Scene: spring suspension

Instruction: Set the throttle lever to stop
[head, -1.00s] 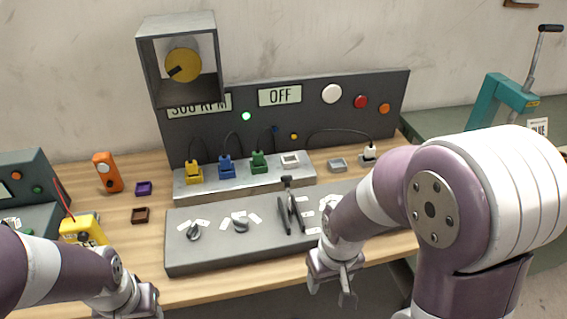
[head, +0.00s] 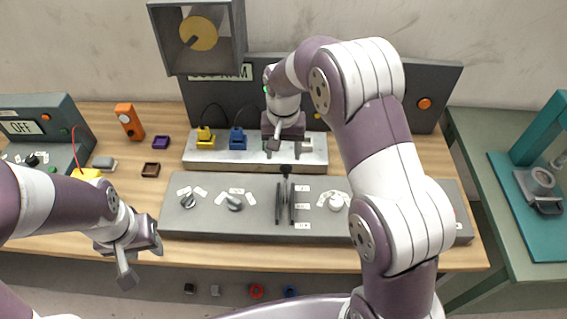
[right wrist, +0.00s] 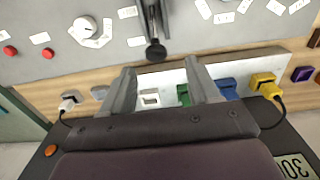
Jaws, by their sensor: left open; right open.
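The throttle lever (head: 285,172) stands on the grey control panel (head: 260,232), between two dark slotted rails, with its black knob at the far end of the slot. Small white labels (head: 302,206) line its right side; their text is too small to read. My right gripper (head: 275,143) is open and empty above the connector strip, just beyond the knob. In the right wrist view the lever knob (right wrist: 156,50) lies ahead of the gap between the open fingers (right wrist: 160,72), apart from them. My left gripper (head: 142,264) is open and empty in front of the table's left part.
The connector strip (head: 200,164) with yellow (head: 205,140) and blue (head: 238,140) plugs lies behind the panel. Two knobs (head: 234,203) are left of the lever and a pale dial (head: 336,203) right of it. A boxed gauge (head: 198,35) stands at the back.

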